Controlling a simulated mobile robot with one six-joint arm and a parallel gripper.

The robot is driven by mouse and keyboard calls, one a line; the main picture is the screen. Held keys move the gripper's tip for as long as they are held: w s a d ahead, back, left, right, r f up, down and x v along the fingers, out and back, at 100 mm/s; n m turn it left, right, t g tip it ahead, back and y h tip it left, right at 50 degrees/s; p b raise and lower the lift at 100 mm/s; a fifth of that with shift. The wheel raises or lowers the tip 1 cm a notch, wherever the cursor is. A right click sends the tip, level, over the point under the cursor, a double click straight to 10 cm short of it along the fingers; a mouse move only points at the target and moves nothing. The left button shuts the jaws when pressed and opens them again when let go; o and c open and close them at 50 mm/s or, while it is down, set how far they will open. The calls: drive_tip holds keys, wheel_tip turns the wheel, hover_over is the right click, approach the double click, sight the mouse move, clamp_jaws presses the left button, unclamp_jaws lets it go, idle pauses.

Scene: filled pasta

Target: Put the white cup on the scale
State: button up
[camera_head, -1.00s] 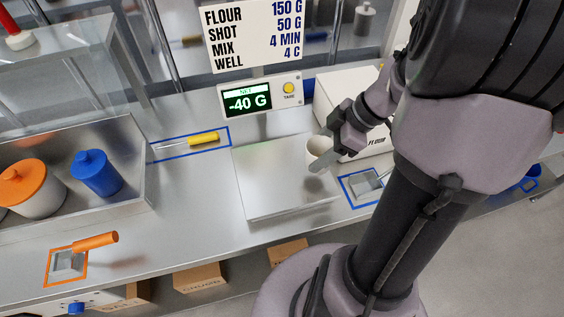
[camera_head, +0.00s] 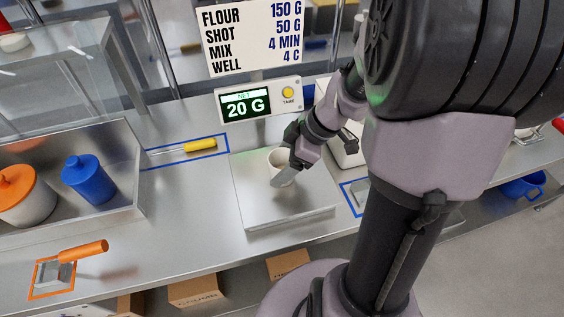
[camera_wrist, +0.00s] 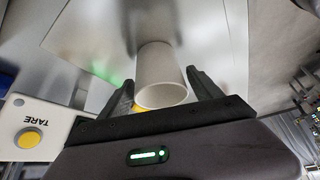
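The white cup (camera_head: 276,158) stands upright over the back right part of the scale's flat metal plate (camera_head: 262,205) and appears to touch it. The scale display (camera_head: 247,106) reads NET 20 G. My gripper (camera_head: 285,172) reaches down to the cup from the right. In the wrist view the cup (camera_wrist: 160,72) sits between my two fingers (camera_wrist: 160,82), with the fingertips against its sides. The cup's underside is hidden.
The yellow TARE button (camera_head: 288,92) is behind the plate. A yellow-handled tool (camera_head: 200,146) lies left of it in a blue outline. A blue canister (camera_head: 88,180) and an orange-lidded canister (camera_head: 22,195) stand in a tray. An orange-handled scraper (camera_head: 80,252) lies front left.

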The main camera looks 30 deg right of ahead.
drive_tip(key=shift+r, duration=0.2)
drive_tip(key=p+v, duration=0.5)
drive_tip(key=v, duration=0.6)
drive_tip(key=s+a+r+m+t+h, duration=0.1)
drive_tip(key=s+a+r+m, duration=0.2)
drive_tip(key=a+m, duration=0.4)
drive_tip(key=s+a+r+m+t+h, duration=0.1)
drive_tip(key=s+a+r+m, duration=0.3)
drive_tip(key=a+m, duration=0.3)
drive_tip(key=s+a, duration=0.1)
drive_tip(key=a, duration=0.3)
drive_tip(key=shift+a+r+m+h, duration=0.25)
drive_tip(key=shift+a+m+h, duration=0.05)
drive_tip(key=shift+a, duration=0.05)
